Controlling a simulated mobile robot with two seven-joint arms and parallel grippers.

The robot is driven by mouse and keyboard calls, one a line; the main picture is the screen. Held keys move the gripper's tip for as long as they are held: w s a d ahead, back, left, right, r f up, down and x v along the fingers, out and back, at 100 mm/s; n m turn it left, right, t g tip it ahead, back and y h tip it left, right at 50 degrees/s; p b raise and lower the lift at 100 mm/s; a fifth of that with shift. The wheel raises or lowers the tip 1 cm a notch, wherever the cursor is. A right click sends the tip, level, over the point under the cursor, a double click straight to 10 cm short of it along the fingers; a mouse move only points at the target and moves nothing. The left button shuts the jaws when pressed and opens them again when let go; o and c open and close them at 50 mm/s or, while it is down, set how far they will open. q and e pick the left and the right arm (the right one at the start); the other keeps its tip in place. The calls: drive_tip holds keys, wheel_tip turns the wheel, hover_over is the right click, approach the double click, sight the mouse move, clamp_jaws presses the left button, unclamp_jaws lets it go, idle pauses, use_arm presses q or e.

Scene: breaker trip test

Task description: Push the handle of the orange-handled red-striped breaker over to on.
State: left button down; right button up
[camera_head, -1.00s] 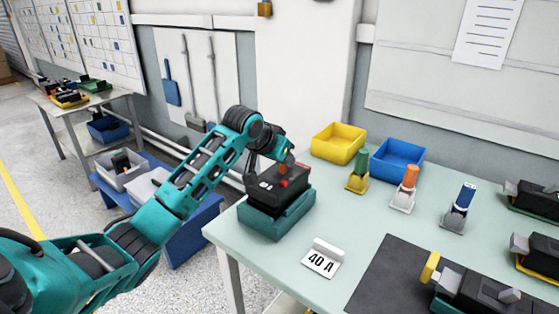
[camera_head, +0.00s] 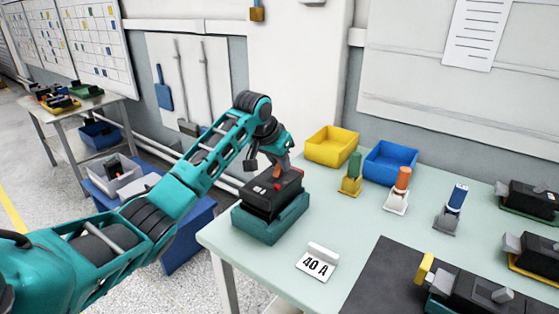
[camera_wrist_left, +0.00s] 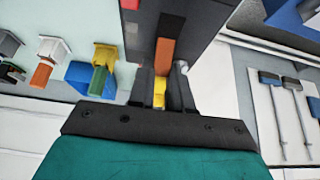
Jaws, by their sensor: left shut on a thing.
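The black breaker (camera_head: 268,203) sits in a teal base (camera_head: 262,228) at the left end of the pale green table. Red marks show on its top. Its orange handle (camera_head: 283,161) stands up from the top; in the left wrist view the orange handle (camera_wrist_left: 165,56) runs toward my fingers. My left gripper (camera_head: 277,160) is shut at the handle's upper end, above the breaker. In the left wrist view my left gripper's fingers (camera_wrist_left: 160,92) stand on either side of a small yellow piece in line with the handle. My right gripper is not in view.
A 40 A card (camera_head: 317,262) stands right of the breaker. Yellow (camera_head: 332,150) and blue (camera_head: 390,164) bins stand behind. Green, orange and blue-handled pieces (camera_head: 397,190) stand in a row.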

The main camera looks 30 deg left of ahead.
use_arm(q)
drive_tip(key=c, duration=1)
unclamp_jaws()
drive_tip(key=shift+c, duration=0.2)
drive_tip(key=v, duration=1.2)
drive_tip(key=shift+s+r, duration=0.25)
drive_tip(key=shift+r, duration=0.1)
